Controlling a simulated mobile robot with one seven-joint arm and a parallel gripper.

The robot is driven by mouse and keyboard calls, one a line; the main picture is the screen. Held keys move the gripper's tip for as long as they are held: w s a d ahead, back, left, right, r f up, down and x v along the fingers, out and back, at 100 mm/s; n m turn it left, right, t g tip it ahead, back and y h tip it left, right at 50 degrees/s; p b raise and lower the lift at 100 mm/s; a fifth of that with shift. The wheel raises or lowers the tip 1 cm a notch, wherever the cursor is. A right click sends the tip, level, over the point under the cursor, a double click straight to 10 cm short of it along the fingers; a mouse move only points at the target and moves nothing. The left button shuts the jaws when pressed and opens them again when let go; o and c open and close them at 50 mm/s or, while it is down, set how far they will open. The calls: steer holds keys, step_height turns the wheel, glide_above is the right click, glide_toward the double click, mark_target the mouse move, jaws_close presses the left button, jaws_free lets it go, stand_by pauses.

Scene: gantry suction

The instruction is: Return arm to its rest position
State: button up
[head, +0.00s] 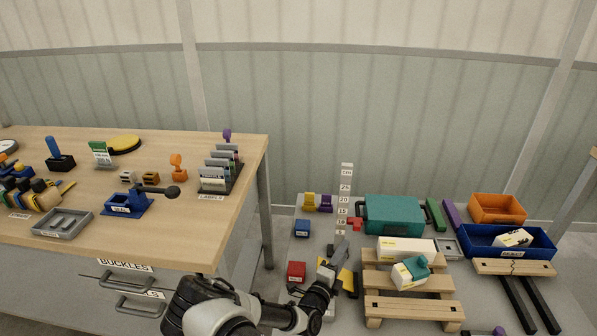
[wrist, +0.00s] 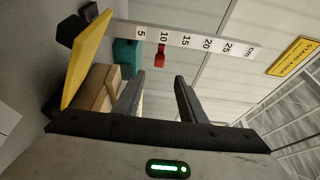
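My arm reaches up from the bottom of the head view. My gripper (head: 339,246) is over the low grey surface, in front of the white centimetre scale (head: 345,195). In the wrist view my gripper (wrist: 161,78) has its two dark fingers apart, with nothing between them. The scale (wrist: 185,41) and its red slider (wrist: 160,57) show beyond the fingertips. A yellow plate (wrist: 88,58) and a tan block (wrist: 98,88) are to the left of the fingers there.
The wooden bench (head: 235,155) with a label rack (head: 220,170) and a blue clamp (head: 140,203) stands at left. A teal case (head: 392,215), a wooden pallet (head: 405,309), a blue tray (head: 480,249) and an orange bin (head: 497,207) are at right. A red box (head: 296,271) lies left of my gripper.

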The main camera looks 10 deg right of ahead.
steer(key=s+d+r+m+g+h, duration=0.1)
steer(key=s+d+r+m+g, duration=0.1)
steer(key=s+r+m+g, duration=0.65)
steer(key=s+d+r+m+g, duration=0.35)
steer(key=r+m, duration=0.55)
steer(key=m, duration=0.7)
steer(key=s+a+r+m+t+y, duration=0.2)
steer(key=s+a+r+m+y, duration=0.4)
steer(key=s+a+r+m, duration=0.4)
steer(key=s+a+r+m+t+y, duration=0.1)
steer(key=s+a+r+m+y, duration=0.5)
steer(key=s+r+m, duration=0.4)
step_height(320, 180, up, 21)
steer(key=m+p, duration=0.1)
steer(key=p, duration=1.8)
steer(key=shift+w+a+r+m+t+p, duration=0.15)
steer(key=shift+w+a+m+t+p, duration=0.15)
steer(key=shift+w+a+m+p, duration=0.1)
